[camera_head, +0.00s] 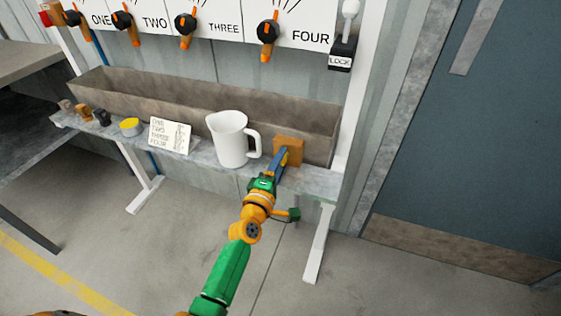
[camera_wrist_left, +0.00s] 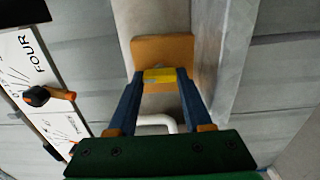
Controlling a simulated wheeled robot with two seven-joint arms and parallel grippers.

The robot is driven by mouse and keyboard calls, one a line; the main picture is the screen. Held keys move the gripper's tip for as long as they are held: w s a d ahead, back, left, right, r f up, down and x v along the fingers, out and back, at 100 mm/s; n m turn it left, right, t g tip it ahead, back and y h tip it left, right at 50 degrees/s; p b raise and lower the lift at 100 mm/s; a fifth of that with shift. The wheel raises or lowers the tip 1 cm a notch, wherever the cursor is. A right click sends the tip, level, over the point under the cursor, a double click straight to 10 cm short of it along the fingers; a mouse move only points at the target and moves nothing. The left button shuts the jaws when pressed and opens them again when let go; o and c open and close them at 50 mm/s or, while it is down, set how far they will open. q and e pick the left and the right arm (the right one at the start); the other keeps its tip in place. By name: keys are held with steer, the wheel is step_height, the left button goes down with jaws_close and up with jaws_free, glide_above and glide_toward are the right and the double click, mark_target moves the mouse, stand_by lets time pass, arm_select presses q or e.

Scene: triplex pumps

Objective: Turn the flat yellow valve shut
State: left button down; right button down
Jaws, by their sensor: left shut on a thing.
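The flat yellow valve (camera_wrist_left: 160,76) shows in the left wrist view as a short yellow bar in front of a square orange-brown plate (camera_wrist_left: 150,49). My left gripper (camera_wrist_left: 160,82) has its two blue fingers on either side of the yellow bar and is shut on it. In the head view the same gripper (camera_head: 283,158) reaches the orange-brown plate (camera_head: 290,144) at the right end of the shelf. There the fingers hide most of the valve. My right gripper is not in view.
A white pitcher (camera_head: 230,140) stands just left of the gripper on the narrow grey shelf (camera_head: 200,163). A note card (camera_head: 170,136) and a yellow-topped cup (camera_head: 130,127) are farther left. A long trough (camera_head: 210,101) runs behind. Orange-handled dials are above; a blue door (camera_head: 470,140) is right.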

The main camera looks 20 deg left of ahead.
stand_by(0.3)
arm_select(q)
steer(key=shift+c, duration=1.6)
jaws_free()
